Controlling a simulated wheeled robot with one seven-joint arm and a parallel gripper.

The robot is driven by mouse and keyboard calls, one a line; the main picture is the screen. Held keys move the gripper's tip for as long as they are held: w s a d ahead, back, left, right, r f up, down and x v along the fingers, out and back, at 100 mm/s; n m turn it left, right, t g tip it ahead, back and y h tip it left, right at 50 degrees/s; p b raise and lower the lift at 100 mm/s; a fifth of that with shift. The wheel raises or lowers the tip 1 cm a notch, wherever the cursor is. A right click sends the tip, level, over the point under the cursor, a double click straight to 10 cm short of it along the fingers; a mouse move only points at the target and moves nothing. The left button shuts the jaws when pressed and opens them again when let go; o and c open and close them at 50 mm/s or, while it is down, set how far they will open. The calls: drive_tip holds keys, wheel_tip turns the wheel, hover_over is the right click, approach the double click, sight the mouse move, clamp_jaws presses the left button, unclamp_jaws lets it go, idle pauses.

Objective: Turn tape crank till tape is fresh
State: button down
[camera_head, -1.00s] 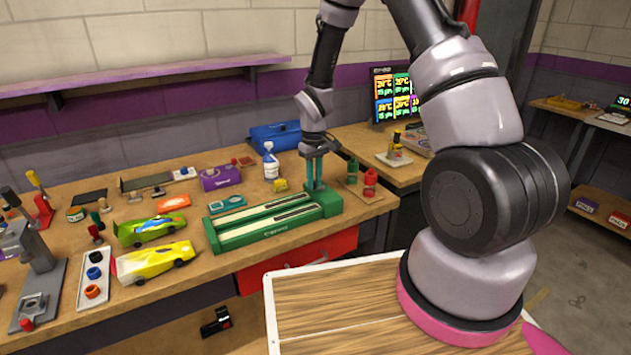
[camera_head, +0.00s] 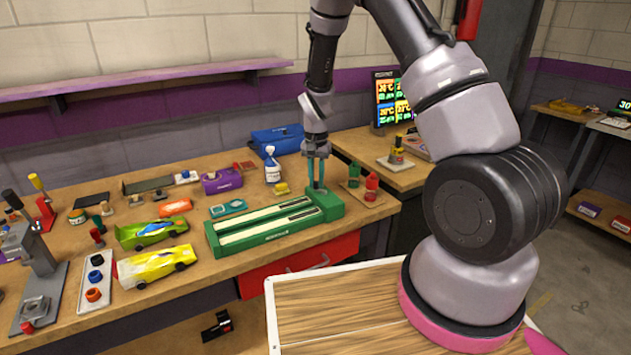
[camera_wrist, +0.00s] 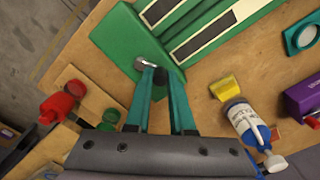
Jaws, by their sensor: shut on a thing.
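The green tape box (camera_head: 275,226) lies on the workbench, with two long pale and dark tape strips along its top. In the wrist view its green end block (camera_wrist: 118,42) shows with a small metal crank (camera_wrist: 146,64) on top, ending in a dark knob (camera_wrist: 160,77). My gripper (camera_head: 317,186) points down over the right end of the box. In the wrist view the teal fingers of my gripper (camera_wrist: 162,78) are shut on the crank at its dark knob, which they partly hide.
A spray bottle (camera_head: 272,166) and a yellow block (camera_head: 282,188) stand just behind the box. Red (camera_head: 371,186) and green (camera_head: 354,174) containers stand to its right. Toy cars (camera_head: 157,265) lie to its left.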

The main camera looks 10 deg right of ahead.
drive_tip(key=shift+w+d+m, duration=0.15)
drive_tip(key=shift+m, duration=0.85)
drive_tip(key=c, duration=0.8)
unclamp_jaws()
drive_tip(key=shift+o, duration=0.2)
wheel_tip(320, 180, up, 11)
